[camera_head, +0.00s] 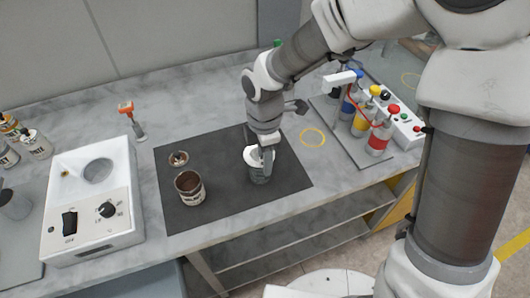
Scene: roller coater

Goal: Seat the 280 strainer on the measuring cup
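My gripper (266,158) points down at the right part of the dark mat, right at a grey cup-like vessel (261,176) with a white top (251,158). The vessel looks like the measuring cup. The white part may be the strainer or the cup's own rim; I cannot tell which. One grey finger shows in front of the white part. The other finger is hidden, so I cannot tell whether the gripper is open or holds anything. No 280 marking is readable.
An open can with brown contents (189,186) and a small round lid-like piece (178,158) are on the dark mat (222,202). A white machine (95,215) stands left, an orange-headed tool (132,118) behind. Coloured bottles (379,137) stand right, past a yellow ring (313,138).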

